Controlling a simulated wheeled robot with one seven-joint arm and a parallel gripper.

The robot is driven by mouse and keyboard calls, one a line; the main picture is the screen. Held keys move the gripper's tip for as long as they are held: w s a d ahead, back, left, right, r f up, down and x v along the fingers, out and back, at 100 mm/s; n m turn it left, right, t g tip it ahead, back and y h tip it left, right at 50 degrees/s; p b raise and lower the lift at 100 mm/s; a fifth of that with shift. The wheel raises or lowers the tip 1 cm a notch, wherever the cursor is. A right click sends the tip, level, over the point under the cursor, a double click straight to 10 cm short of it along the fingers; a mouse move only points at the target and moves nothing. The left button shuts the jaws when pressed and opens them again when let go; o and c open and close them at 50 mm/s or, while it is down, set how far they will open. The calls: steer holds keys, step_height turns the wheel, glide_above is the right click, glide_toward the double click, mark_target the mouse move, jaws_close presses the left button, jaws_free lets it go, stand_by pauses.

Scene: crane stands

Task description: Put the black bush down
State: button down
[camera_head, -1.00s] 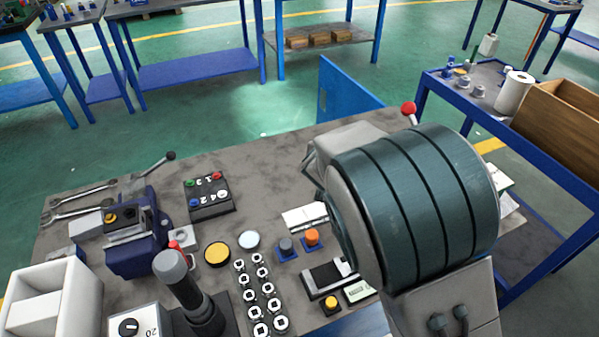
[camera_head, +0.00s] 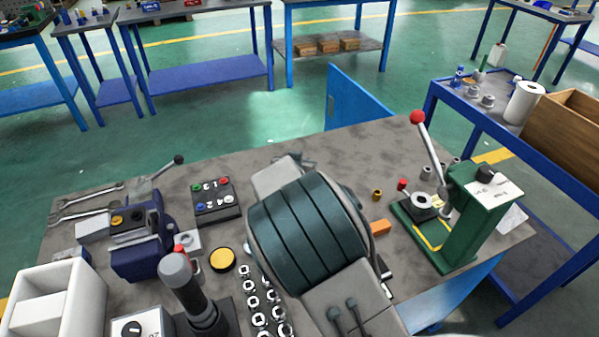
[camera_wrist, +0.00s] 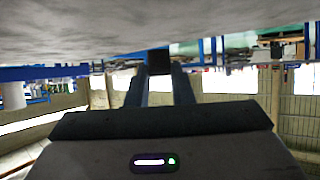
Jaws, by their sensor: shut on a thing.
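The black bush (camera_wrist: 158,62) is a small dark block at the fingertips in the wrist view. My gripper (camera_wrist: 159,74) is shut on it, with one finger on each side. The grey bench top shows above it in that upside-down view, and I cannot tell whether the bush touches it. In the head view my arm covers most of the gripper and the bush is not clearly visible; the workbench (camera_head: 340,150) lies below and around.
A green arbor press (camera_head: 465,230) with a red-knobbed lever stands right. A brass bush (camera_head: 377,195) and an orange block (camera_head: 381,227) sit near it. A number box (camera_head: 216,200), blue vise (camera_head: 135,245) and yellow disc (camera_head: 222,260) stand left. The bench's back middle looks clear.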

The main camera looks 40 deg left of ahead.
steer(key=shift+f+b, duration=0.7)
steer(key=shift+f, duration=1.15)
steer(key=shift+f, duration=0.1)
steer(key=c, duration=1.3)
jaws_free()
steer(key=shift+o, duration=0.2)
steer(key=shift+r, duration=0.2)
steer(key=p+v, duration=0.2)
steer(key=v, duration=1)
